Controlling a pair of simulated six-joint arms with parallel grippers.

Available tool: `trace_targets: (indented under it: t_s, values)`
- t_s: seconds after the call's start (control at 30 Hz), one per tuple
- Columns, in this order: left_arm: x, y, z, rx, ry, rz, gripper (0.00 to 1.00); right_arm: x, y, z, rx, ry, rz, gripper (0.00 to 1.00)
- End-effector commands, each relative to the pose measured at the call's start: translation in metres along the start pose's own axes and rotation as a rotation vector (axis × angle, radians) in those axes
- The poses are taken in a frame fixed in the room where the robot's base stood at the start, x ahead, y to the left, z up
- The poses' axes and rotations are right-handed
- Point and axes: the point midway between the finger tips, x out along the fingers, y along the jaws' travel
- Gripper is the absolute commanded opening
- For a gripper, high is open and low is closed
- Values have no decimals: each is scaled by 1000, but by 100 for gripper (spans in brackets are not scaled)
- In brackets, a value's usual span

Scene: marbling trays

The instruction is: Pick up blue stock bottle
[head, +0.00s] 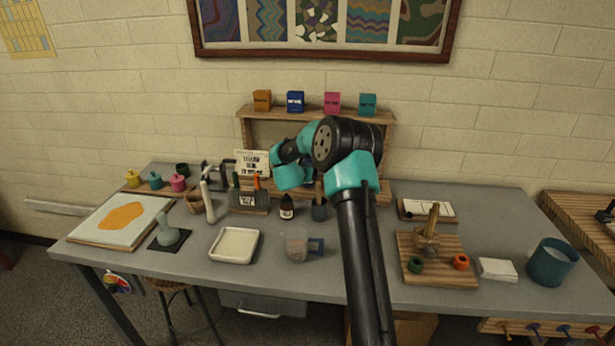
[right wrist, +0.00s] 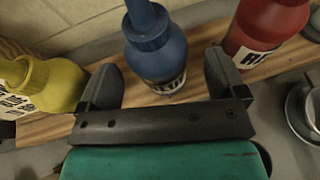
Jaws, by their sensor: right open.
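The blue stock bottle (right wrist: 160,55) stands on a wooden shelf in the right wrist view, with a dark label on its front partly cut off by my gripper. My right gripper (right wrist: 160,80) is open, with one finger on each side of the blue bottle. I cannot tell whether either finger touches it. In the head view my right arm hides the bottle and most of the gripper. My left gripper is in neither view.
A yellow bottle (right wrist: 40,85) stands close beside the left finger and a red bottle (right wrist: 265,30) close beside the right finger.

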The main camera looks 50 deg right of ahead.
Motion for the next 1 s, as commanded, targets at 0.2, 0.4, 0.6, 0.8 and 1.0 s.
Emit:
trace_targets:
  t_s: [0.2, 0.4, 0.6, 0.8, 1.0]
  values:
    - [0, 0, 0, 0, 0, 0, 56, 29, 1, -2, 0, 0, 0, 90]
    - [0, 0, 0, 0, 0, 0, 56, 34, 1, -2, -1, 0, 1, 90]
    - [0, 0, 0, 0, 0, 0, 56, 33, 1, -2, -1, 1, 1, 90]
    - [0, 0, 0, 0, 0, 0, 56, 33, 1, -2, -1, 1, 1, 86]
    - [0, 0, 0, 0, 0, 0, 56, 33, 1, -2, -1, 0, 1, 67]
